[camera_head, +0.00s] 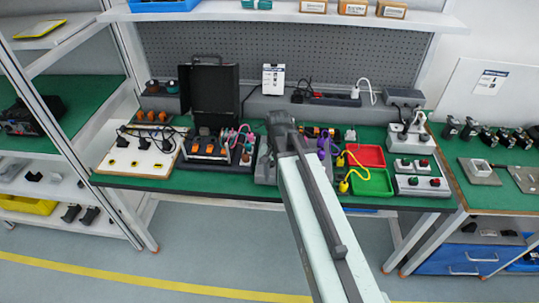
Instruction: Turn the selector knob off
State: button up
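I cannot tell for certain which part is the selector knob; the parts are very small here. A grey control box (422,187) with small round red and dark or green controls stands at the right end of the green bench. Another similar grey box (400,166) stands just behind it. My gripper (281,126) is a dark shape over the middle of the bench, left of both boxes and apart from them. Its fingers are too small and dark to show whether they are open or shut. My arm hides part of the bench behind it.
A red tray (369,154) and a green tray (372,182) lie between my arm and the boxes, with yellow and purple cables beside them. An open black case (212,90) stands left. A shelf (290,15) overhangs the back. The floor in front is clear.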

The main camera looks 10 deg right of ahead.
jog(key=w+r+m+p, duration=0.1)
jog(key=w+r+m, duration=0.1)
jog(key=m, duration=0.3)
jog(key=w+r+m+p, duration=0.2)
jog(key=w+m, duration=0.3)
jog(key=w+r+m+p, duration=0.1)
jog(key=w+r+m, duration=0.1)
jog(key=w+m, duration=0.2)
jog(key=shift+w+d+m+p, duration=0.1)
jog(key=shift+d+m+p, duration=0.15)
jog(key=shift+m, duration=0.25)
jog(key=shift+w+m, duration=0.2)
jog(key=shift+m, duration=0.3)
jog(key=f+b, duration=0.8)
jog(key=shift+s+a+f, duration=0.1)
jog(key=shift+s+a, duration=0.05)
jog(key=shift+s, duration=0.05)
grip_shut()
